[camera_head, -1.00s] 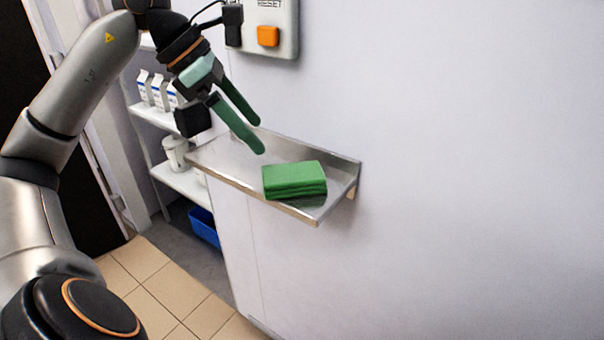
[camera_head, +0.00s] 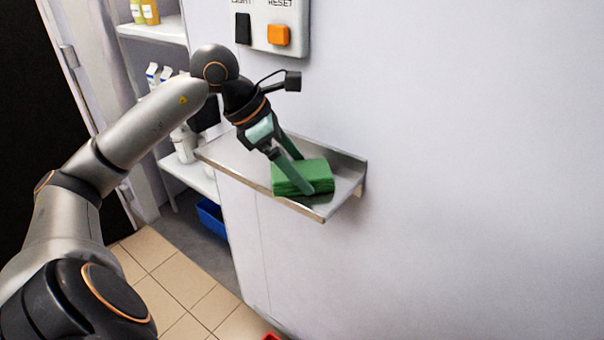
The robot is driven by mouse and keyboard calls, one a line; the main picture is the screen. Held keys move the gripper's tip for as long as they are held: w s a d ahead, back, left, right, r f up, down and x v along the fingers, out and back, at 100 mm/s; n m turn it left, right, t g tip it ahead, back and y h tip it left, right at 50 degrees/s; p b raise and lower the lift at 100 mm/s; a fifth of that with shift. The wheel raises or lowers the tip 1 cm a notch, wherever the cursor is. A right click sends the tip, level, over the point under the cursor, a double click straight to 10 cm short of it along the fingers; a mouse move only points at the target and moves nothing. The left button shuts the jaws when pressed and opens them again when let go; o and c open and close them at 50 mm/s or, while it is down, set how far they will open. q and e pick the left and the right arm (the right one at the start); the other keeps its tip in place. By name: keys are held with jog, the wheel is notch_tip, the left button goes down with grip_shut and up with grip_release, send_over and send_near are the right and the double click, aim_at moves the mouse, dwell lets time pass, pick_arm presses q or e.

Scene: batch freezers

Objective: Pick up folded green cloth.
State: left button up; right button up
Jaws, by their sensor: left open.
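The folded green cloth (camera_head: 318,178) lies on a metal wall shelf (camera_head: 235,160), near its right end. My left gripper (camera_head: 305,175) comes down over the cloth from the upper left. Its two green fingers are apart. The nearer finger reaches across the front left of the cloth and hides part of it. The farther finger is at the cloth's back left edge. I cannot tell whether either finger touches the cloth. My right gripper is not in view.
A switch panel with an orange button (camera_head: 278,35) is on the wall above. A rack (camera_head: 190,177) with cartons and bottles stands at the left, with a blue bin (camera_head: 210,215) below. The shelf has a raised right end. The wall to the right is bare.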

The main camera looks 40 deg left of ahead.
pick_arm(q)
jog(key=shift+c, duration=0.2)
jog(key=c, duration=1.2)
jog(key=shift+r, duration=0.15)
